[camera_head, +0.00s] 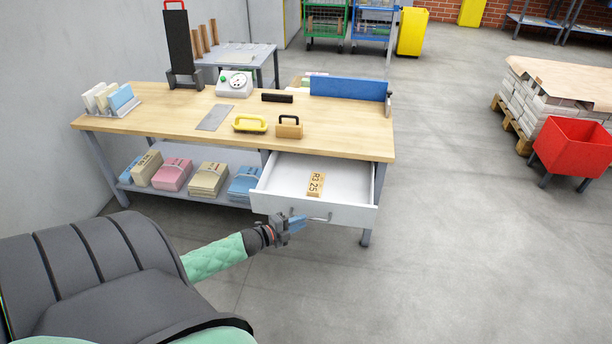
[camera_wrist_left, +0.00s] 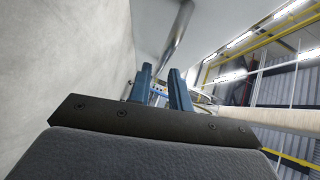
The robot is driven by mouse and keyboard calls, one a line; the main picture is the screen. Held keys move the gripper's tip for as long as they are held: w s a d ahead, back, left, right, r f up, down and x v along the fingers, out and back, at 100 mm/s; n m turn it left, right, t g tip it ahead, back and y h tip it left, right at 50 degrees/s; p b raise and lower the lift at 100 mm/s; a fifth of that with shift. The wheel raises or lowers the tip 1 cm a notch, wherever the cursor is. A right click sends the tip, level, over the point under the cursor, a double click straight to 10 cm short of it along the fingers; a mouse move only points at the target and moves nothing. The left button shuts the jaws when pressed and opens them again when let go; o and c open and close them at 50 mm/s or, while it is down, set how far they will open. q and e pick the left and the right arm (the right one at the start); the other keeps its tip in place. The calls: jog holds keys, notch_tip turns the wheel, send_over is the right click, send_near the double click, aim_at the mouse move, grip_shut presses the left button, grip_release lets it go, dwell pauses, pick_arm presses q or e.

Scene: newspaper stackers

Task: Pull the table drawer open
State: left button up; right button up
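The table drawer (camera_head: 345,213) is white and stands pulled out from under the right end of the wooden-topped table (camera_head: 345,135), its inside showing. A thin metal bar handle (camera_head: 322,219) is on its front; a metal bar (camera_wrist_left: 178,35) also runs toward the fingertips in the left wrist view. My left gripper (camera_head: 300,223) is right at the drawer front by the handle. Its blue fingers (camera_wrist_left: 160,80) stand apart with a gap between them; firm contact with the bar cannot be made out. My right gripper is not in view.
A tan block marked "R3 25" (camera_head: 316,184) lies in the drawer. Paper bundles (camera_head: 208,178) fill the table's lower shelf. A yellow-handled tool (camera_head: 250,124) and a black-handled block (camera_head: 289,127) stand on top. A red bin (camera_head: 572,146) stands right; the floor between is clear.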

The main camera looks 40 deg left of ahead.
pick_arm(q)
jog(key=shift+v, duration=1.55)
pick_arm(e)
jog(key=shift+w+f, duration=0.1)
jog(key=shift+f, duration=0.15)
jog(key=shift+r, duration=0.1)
